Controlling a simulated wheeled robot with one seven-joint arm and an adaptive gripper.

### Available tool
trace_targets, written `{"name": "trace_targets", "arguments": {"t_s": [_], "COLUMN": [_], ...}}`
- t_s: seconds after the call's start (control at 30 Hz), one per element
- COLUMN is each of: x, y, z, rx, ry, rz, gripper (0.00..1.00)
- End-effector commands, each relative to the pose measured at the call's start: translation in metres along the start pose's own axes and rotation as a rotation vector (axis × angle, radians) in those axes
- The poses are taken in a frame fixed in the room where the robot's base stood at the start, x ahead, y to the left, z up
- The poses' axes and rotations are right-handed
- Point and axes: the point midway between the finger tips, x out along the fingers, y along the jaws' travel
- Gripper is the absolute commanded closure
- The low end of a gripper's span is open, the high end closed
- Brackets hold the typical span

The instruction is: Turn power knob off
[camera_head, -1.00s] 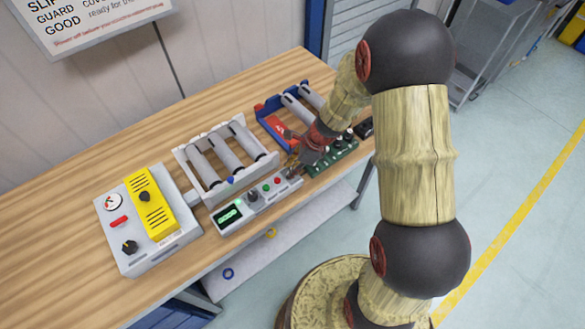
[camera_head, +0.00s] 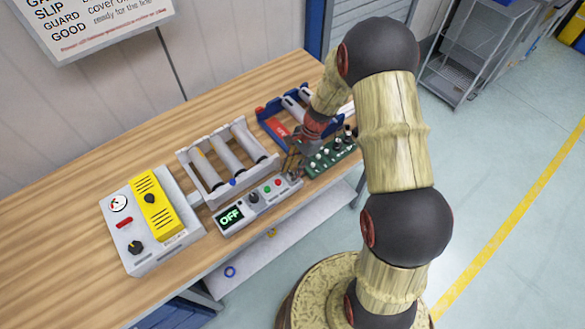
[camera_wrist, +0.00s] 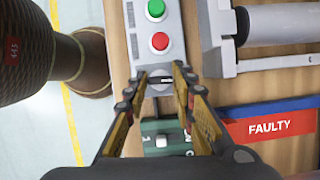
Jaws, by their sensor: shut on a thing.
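The grey control panel (camera_head: 265,204) lies along the front of the bench. Its display (camera_head: 230,217) reads "OFF". A dark knob (camera_head: 253,197) stands beside the display, followed by a green button (camera_wrist: 156,8) and a red button (camera_wrist: 160,41). At the panel's right end is another knob (camera_wrist: 160,80), with a white line lying across the wrist view. My gripper (camera_wrist: 160,83) is shut on this knob, one finger on each side. In the head view my gripper (camera_head: 292,168) partly hides that end of the panel.
A grey roller stand (camera_head: 228,160) stands behind the panel. A grey box with a yellow cover (camera_head: 152,220) is on the left.

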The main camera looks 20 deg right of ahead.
Motion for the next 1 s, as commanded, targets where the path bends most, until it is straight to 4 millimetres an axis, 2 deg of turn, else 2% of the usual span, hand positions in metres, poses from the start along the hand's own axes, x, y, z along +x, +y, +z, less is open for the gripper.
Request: {"name": "trace_targets", "arguments": {"t_s": [0.6,1.0], "x": [-0.0002,0.0001], "y": [-0.0049,-0.0059], "z": [0.0010,0.0019], "rx": [-0.530,-0.751], "ry": [0.002,0.002], "rz": [0.218,0.309], "gripper": [1.00,1.00]}}
